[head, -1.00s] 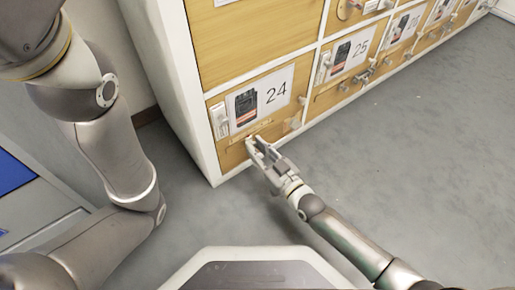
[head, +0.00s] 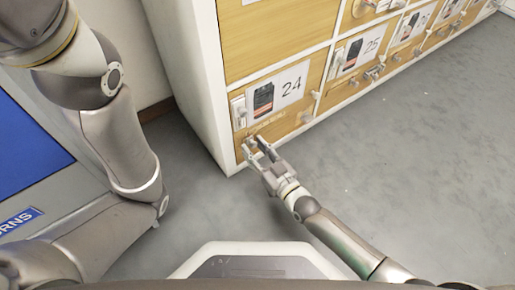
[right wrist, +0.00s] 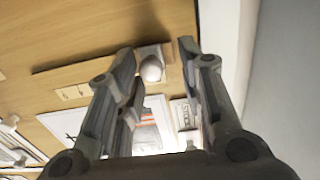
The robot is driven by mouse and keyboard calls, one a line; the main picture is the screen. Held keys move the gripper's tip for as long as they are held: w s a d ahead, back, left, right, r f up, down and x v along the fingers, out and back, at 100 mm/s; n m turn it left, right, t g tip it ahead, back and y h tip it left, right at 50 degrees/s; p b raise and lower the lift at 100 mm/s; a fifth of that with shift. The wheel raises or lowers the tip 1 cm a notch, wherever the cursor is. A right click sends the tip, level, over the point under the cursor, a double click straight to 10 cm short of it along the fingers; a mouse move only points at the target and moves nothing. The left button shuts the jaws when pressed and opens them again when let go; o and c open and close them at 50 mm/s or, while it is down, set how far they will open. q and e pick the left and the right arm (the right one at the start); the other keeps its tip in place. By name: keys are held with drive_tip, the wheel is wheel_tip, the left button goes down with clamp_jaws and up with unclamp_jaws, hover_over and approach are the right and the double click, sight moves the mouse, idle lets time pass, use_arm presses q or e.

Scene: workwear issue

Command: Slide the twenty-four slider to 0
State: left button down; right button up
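The door numbered 24 (head: 293,102) is a wooden door in the bottom row of the locker bank, with a picture label. Below the label is the twenty-four slider, a horizontal track with a pale round knob. In the right wrist view the knob (right wrist: 151,69) sits at the right end of the track (right wrist: 85,63), where the picture is upside down. My right gripper (head: 256,143) is at the lower left of this door. In the wrist view its fingers (right wrist: 158,50) are apart, with the knob between them; I cannot tell if they touch it. My left gripper is out of frame.
A white latch (head: 238,113) is left of the 24 label, and a round knob (head: 305,117) is at its right. The 25 door (head: 360,60) adjoins on the right. A blue panel (head: 30,150) stands at left. The grey floor (head: 430,150) at right is clear.

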drive_tip(key=shift+d, duration=0.15)
drive_tip(key=shift+s+d, duration=0.2)
drive_tip(key=shift+s, duration=0.05)
drive_tip(key=v, duration=1.1)
drive_tip(key=shift+s, duration=0.1)
